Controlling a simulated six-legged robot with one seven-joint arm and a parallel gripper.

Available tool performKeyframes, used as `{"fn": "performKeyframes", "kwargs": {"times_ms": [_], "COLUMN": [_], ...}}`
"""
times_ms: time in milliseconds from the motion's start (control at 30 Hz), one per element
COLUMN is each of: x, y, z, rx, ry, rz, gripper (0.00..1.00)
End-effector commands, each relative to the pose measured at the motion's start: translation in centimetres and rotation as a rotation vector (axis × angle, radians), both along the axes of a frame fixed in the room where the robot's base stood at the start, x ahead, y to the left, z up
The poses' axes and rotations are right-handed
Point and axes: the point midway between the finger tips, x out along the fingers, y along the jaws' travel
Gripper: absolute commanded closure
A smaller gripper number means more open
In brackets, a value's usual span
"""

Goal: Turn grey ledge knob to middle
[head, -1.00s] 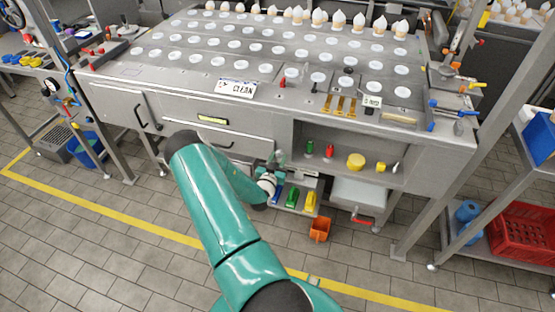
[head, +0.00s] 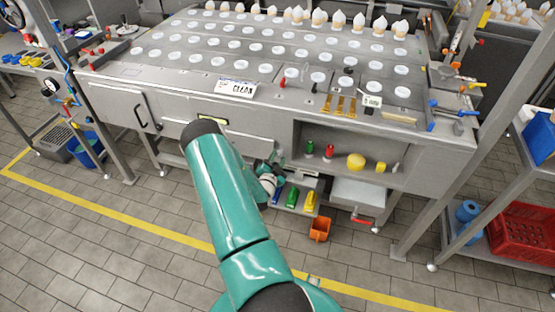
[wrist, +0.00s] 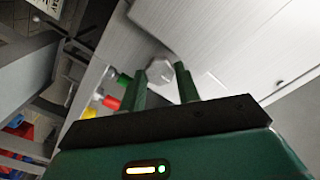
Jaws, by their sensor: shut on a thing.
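The grey ledge knob (wrist: 160,71) shows in the wrist view as a pale faceted knob on a light metal face. My gripper (wrist: 164,68) has its two dark green fingers on either side of it, shut on it. In the head view, my gripper (head: 272,168) is at the left end of the open shelf recess, partly hidden behind my teal arm. The grey knob is too small and covered there to make out its turn.
Green (head: 309,147), red (head: 329,150) and yellow (head: 355,161) knobs line the recess to the right.

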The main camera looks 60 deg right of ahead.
Motion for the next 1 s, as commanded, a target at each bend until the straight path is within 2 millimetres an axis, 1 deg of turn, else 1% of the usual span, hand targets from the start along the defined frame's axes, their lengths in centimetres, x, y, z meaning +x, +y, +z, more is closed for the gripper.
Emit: {"fn": "performKeyframes", "kwargs": {"times_ms": [400,433,467,500,533,833,933,1000], "x": [0.0,0.0,0.0,0.0,0.0,0.0,-0.1,-0.2], "y": [0.1,0.1,0.1,0.1,0.1,0.2,0.8,1.7], "z": [-0.1,-0.1,-0.1,-0.1,-0.1,0.0,-0.1,-0.1], "rx": [0.003,0.003,0.003,0.003,0.002,0.002,0.002,0.004], "ry": [-0.006,-0.006,-0.006,-0.006,-0.006,-0.006,-0.005,-0.005], "rz": [0.0,0.0,0.0,0.0,0.0,0.001,0.0,0.0], "gripper": [0.91,0.64,0.58,0.5,0.46,0.46,0.46,0.46]}}
